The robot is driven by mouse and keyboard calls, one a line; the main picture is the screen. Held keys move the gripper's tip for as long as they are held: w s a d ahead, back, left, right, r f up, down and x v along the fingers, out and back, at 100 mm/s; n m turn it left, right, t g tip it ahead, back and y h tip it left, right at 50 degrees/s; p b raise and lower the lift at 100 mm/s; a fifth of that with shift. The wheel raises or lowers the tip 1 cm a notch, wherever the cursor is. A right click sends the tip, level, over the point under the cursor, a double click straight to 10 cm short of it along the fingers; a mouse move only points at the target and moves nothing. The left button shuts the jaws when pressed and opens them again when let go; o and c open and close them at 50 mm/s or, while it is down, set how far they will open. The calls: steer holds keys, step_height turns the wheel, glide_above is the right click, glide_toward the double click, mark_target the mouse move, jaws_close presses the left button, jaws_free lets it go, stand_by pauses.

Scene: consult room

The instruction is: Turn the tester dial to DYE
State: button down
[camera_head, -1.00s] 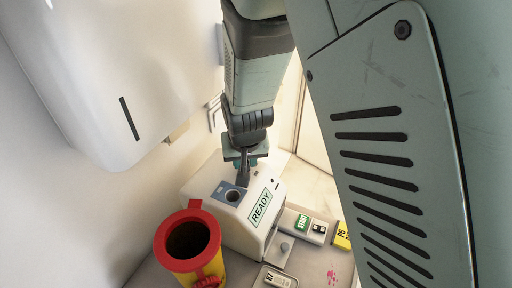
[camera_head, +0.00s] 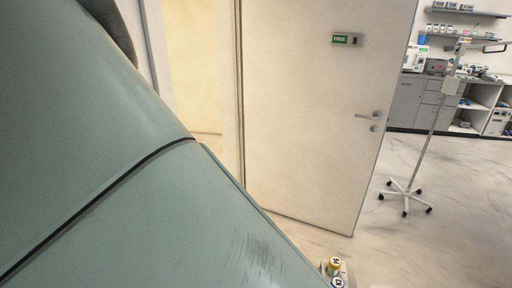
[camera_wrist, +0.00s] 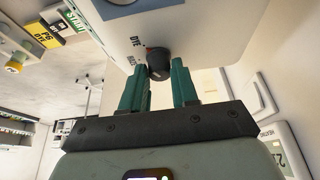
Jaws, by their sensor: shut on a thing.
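In the wrist view the white tester (camera_wrist: 212,32) fills the top, seen upside down. Its dark round dial (camera_wrist: 158,66) sits between the two green fingers of my gripper (camera_wrist: 158,82). The gripper is shut on the dial. The label DYE (camera_wrist: 136,42) is printed beside the dial, with a second label (camera_wrist: 131,66), partly readable, further down. A small reddish mark shows at the dial's edge near DYE. The fingers partly hide the dial, and I cannot tell exactly where it points. The head view shows neither tester nor gripper.
A green START label (camera_wrist: 73,20) and a yellow tag (camera_wrist: 46,34) lie left of the tester in the wrist view. In the head view my arm covers the left; beyond are a door (camera_head: 315,120), a wheeled stand (camera_head: 420,150) and a yellow-topped item (camera_head: 333,266) low down.

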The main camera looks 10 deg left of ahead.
steer(key=shift+s+f, duration=0.1)
stand_by(0.3)
steer(key=c, duration=0.9)
jaws_free()
